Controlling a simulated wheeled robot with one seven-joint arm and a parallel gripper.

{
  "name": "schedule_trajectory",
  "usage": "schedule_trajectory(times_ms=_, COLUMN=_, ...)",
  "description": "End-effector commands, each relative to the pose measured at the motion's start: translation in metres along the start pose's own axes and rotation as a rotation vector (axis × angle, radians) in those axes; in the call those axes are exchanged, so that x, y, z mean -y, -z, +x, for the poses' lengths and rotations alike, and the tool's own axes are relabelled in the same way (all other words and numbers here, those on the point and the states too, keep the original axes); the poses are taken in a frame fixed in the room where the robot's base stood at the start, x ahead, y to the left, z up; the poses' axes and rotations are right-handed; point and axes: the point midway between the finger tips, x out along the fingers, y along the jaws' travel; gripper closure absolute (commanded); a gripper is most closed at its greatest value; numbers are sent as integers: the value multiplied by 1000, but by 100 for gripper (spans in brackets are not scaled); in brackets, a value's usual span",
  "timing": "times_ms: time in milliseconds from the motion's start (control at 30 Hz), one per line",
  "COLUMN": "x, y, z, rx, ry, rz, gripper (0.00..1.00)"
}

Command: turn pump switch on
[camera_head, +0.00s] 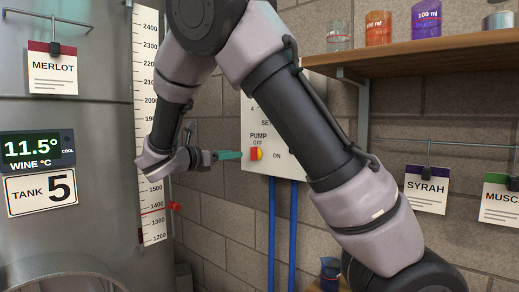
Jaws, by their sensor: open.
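The pump switch (256,154) is a small red and yellow knob on a pale control panel (284,173) on the brick wall. The panel reads PUMP, with OFF above the knob and ON to its right. My gripper (238,155) with teal fingers is just left of the knob, its tips pointing right at it. Whether the fingertips touch the knob cannot be told. My arm crosses the panel's upper and right parts and hides some of it.
A steel tank with a TANK 5 sign (41,191) and a temperature display (37,147) stands at left. A scale strip (150,215) has a red marker. Two blue pipes (271,235) run below the panel. A wooden shelf (430,50) with beakers is upper right.

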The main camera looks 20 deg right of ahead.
Motion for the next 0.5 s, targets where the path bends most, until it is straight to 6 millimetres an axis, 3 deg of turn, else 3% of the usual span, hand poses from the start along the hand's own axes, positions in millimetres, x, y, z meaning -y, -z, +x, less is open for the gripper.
schedule_trajectory(times_ms=67, x=-6, y=-3, z=-6, rx=34, ry=-19, rz=-19, gripper=55)
schedule_trajectory(times_ms=167, x=-8, y=-5, z=-1, rx=43, ry=-23, rz=-26, gripper=55)
schedule_trajectory(times_ms=500, x=-8, y=-6, z=60, rx=39, ry=-19, rz=-23, gripper=55)
